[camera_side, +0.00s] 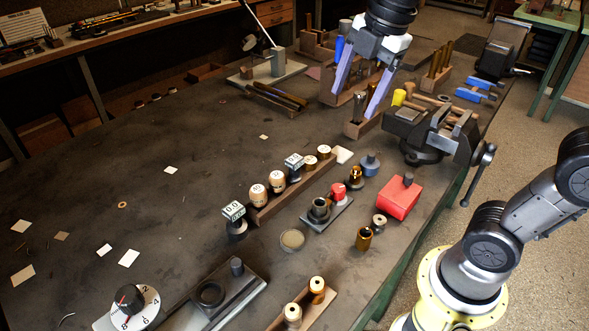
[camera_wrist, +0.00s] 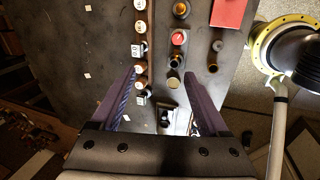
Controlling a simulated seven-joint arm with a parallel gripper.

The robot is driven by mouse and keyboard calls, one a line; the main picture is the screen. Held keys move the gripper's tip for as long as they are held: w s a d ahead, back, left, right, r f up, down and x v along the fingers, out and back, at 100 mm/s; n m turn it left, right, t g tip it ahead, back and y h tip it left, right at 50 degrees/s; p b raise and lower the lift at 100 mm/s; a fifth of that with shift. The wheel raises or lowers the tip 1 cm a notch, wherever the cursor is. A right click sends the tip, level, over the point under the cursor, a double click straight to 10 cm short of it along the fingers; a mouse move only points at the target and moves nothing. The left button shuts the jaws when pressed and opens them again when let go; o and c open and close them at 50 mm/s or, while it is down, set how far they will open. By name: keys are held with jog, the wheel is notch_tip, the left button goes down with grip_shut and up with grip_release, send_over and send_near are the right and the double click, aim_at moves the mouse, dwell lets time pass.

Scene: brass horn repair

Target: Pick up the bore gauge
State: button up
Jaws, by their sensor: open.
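I cannot tell for certain which thing is the bore gauge. A small dark piece with a white number display (camera_side: 234,211) stands at the near end of a wooden rack, and it also shows in the wrist view (camera_wrist: 142,98). A similar display piece (camera_side: 293,161) stands among the rack's round pieces. It shows in the wrist view (camera_wrist: 138,48) too. My gripper (camera_side: 354,104) is open and empty, above the back of the bench in the side view, apart from both. In the wrist view its two purple fingers (camera_wrist: 160,72) are spread wide.
A vise (camera_side: 425,135) stands at the right edge, with a red block (camera_side: 400,198) nearer. Wooden holders (camera_side: 365,124) with upright pieces stand under and beside my gripper. A dial (camera_side: 135,307) lies front left. The bench's left-middle is mostly clear, with scattered paper scraps.

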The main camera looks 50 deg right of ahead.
jog(key=w+f+n+g, duration=0.1)
jog(key=w+f+n, duration=0.15)
jog(key=w, duration=0.45)
jog(key=n+g, duration=0.1)
jog(key=g, duration=0.1)
send_near(294, 159)
jog(key=f, duration=0.4)
jog(key=d+f, duration=0.1)
jog(key=f, duration=0.3)
jog(key=a+f, duration=0.1)
jog(key=f, duration=0.2)
jog(key=shift+s, duration=0.1)
jog(key=shift+f, duration=0.6)
grip_shut()
